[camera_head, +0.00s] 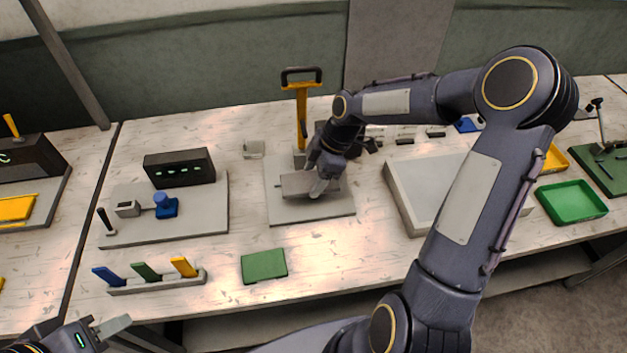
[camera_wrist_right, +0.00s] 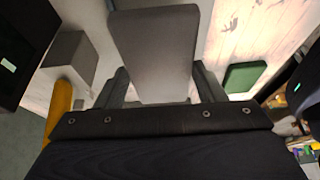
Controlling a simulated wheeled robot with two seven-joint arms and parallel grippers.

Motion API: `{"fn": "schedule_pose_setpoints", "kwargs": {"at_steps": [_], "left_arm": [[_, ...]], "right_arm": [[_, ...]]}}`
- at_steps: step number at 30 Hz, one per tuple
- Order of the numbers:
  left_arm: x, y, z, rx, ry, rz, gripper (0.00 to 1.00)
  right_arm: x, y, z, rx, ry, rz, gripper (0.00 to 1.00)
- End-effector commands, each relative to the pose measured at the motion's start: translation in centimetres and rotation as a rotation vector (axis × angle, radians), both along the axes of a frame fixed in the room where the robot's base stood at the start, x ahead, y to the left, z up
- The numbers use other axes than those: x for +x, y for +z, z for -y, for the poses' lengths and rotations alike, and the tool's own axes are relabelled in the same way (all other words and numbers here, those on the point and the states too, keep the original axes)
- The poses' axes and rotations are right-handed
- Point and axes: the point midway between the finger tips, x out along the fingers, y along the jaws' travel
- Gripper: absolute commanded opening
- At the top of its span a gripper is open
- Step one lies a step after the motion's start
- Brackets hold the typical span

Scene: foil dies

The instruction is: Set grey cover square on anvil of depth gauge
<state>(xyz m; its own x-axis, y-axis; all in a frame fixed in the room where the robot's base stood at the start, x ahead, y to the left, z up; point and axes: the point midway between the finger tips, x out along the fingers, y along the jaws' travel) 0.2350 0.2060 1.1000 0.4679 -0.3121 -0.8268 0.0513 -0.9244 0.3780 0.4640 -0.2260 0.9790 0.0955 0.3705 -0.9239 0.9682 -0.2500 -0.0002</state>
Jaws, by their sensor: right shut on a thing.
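A flat grey block, which looks like the grey cover (camera_head: 297,185), is between the fingers of my right gripper (camera_head: 324,183). The right wrist view shows the grey cover (camera_wrist_right: 155,50) with a dark finger on each side. It is over a light grey base plate (camera_head: 290,212) with a yellow-handled upright at its back; whether it touches the plate is unclear. A black box with green lights (camera_head: 180,168) stands on another grey plate to the left. I cannot tell which fixture is the depth gauge, and no anvil is clearly visible. My left gripper (camera_head: 98,334) is at the lower left, partly out of frame.
The yellow upright (camera_head: 301,110) rises close behind my right gripper. A green pad (camera_head: 264,265) lies in front. A holder with coloured tabs (camera_head: 157,283) is at front left. A large grey tray (camera_head: 403,205) is to the right, partly behind my right arm.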

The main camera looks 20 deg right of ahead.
Motion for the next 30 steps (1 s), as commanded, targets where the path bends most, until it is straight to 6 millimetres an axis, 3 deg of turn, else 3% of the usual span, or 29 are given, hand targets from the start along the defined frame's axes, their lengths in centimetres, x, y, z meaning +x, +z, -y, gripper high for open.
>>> {"fn": "schedule_pose_setpoints", "kwargs": {"at_steps": [9,30], "left_arm": [[0.0,0.6,0.0,0.0,0.0,0.0,0.36],[0.0,-0.8,0.0,0.0,0.0,0.0,0.36]], "right_arm": [[0.4,-3.5,0.0,0.001,-0.001,-0.003,0.35],[0.4,-4.9,0.0,-0.001,-0.001,-0.001,0.35]]}}
